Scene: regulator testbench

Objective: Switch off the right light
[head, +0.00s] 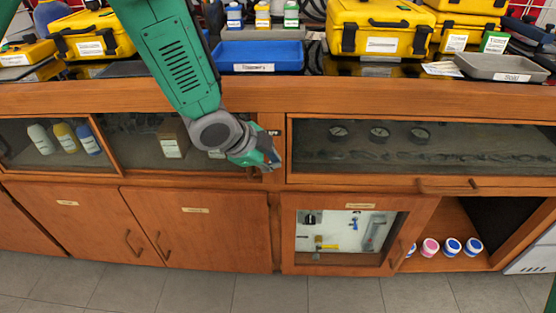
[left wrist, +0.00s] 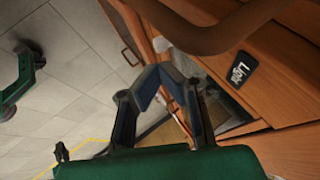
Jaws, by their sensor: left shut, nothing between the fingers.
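My left gripper (head: 272,153) is in front of the wooden post between the two glass-fronted display sections. It also shows in the left wrist view (left wrist: 160,72), where its fingertips are together with nothing between them. A small dark fitting (head: 274,132) on the post lies just above the gripper in the head view; I cannot tell whether it is the switch. A black plate with white lettering (left wrist: 241,70), which seems to read "Light", is on the wood to the right of the fingers in the left wrist view.
The right glass section (head: 420,150) holds several gauges. A brown handle (head: 447,187) sticks out below it, and a brown bar (left wrist: 210,32) crosses the top of the left wrist view. A blue tray (head: 262,58) and yellow cases (head: 380,28) stand on the bench.

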